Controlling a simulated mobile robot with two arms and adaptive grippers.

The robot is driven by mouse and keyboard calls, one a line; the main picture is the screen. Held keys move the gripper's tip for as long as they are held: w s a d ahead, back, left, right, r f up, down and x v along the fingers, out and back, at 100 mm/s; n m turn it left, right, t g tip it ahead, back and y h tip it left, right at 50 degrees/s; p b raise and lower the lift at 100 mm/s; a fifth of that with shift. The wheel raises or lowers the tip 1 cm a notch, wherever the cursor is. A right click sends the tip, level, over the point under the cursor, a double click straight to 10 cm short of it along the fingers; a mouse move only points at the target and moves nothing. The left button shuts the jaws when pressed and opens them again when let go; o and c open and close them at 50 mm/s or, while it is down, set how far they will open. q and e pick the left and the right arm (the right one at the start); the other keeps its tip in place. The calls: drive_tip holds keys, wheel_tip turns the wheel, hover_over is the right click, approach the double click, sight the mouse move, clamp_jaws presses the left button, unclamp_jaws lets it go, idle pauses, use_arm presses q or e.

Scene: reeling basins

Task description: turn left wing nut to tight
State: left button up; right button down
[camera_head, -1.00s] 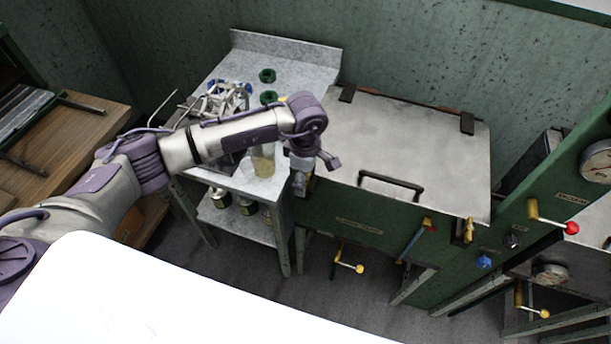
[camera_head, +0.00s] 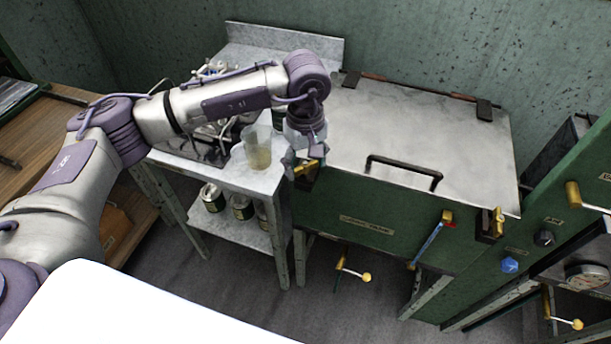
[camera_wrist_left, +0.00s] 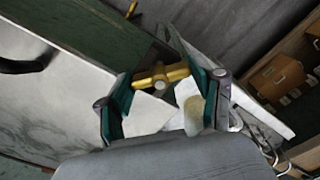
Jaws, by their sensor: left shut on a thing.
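The left wing nut (camera_head: 309,167) is brass-yellow and sits at the left front corner of the green basin with the grey lid (camera_head: 420,135). My left gripper (camera_head: 303,160) is at that corner. In the left wrist view the wing nut (camera_wrist_left: 162,76) lies crosswise between the teal-padded fingers of my gripper (camera_wrist_left: 160,85), which are shut on its two ends. The nut's base is partly hidden in the head view. A second, similar brass wing nut (camera_head: 497,221) is at the right front corner. My right gripper is not in view.
The lid has a black handle (camera_head: 403,171). A lever with a blue rod (camera_head: 430,243) is on the basin's front. A steel table (camera_head: 265,180) with a beaker (camera_head: 257,148) stands close to the left. Cans (camera_head: 242,206) are on its lower shelf.

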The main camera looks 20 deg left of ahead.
sight(305, 164)
use_arm(q)
drive_tip(key=m+b, duration=0.6)
drive_tip(key=b, duration=0.2)
drive_tip(key=shift+f, duration=0.2)
drive_tip(key=shift+r+m+b, duration=0.2)
drive_tip(key=shift+m+b, duration=1.2)
drive_tip(key=shift+m, duration=0.6)
drive_tip(key=shift+r, duration=0.1)
drive_tip(key=o, duration=1.1)
drive_tip(key=shift+o, duration=0.2)
wheel_tip(305, 164, up, 12)
